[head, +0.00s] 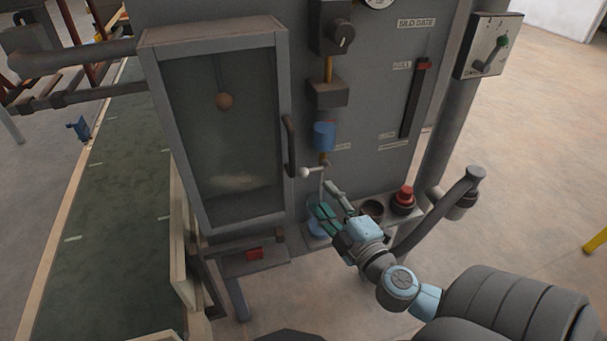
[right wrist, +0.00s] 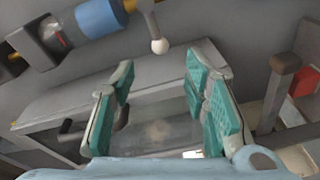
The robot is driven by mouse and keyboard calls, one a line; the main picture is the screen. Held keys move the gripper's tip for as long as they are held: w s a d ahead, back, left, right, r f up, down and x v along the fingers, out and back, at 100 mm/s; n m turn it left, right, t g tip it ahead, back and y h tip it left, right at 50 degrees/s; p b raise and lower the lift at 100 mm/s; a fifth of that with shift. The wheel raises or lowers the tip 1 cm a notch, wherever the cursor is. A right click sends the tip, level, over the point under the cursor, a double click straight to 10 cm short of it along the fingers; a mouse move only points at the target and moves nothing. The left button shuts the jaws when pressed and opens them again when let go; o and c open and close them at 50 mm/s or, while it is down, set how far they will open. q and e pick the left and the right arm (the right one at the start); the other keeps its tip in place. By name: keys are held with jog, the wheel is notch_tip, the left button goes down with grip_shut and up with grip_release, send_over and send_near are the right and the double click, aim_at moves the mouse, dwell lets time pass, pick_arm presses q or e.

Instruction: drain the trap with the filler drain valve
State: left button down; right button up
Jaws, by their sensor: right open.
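The trap is a blue bowl (head: 324,135) on the grey panel of the filler, below a brass-coloured pipe and a grey block. Under it the drain valve shows as a short lever with a pale round knob (head: 305,172), pointing left. In the right wrist view the blue bowl (right wrist: 98,18) is at the upper left and the pale knob (right wrist: 159,46) is ahead, between the lines of the fingers. My right gripper (head: 329,199) is open and empty, just below and right of the knob, apart from it as far as I can tell. My left gripper is not in view.
A windowed door (head: 218,110) with a dark handle (head: 290,145) stands left of the valve. Below is a shelf with a bluish clear vessel (head: 316,225), partly hidden by my gripper, a dark cup (head: 372,208) and a red button (head: 404,194). A curved pipe (head: 440,212) rises at right.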

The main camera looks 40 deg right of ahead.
aim_at(304, 170)
jog(key=w, duration=0.3)
jog(key=w+d+p, duration=0.1)
jog(key=w, duration=0.3)
jog(key=w+d, duration=0.1)
jog(key=w, duration=0.2)
jog(key=shift+w, duration=0.35)
grip_shut()
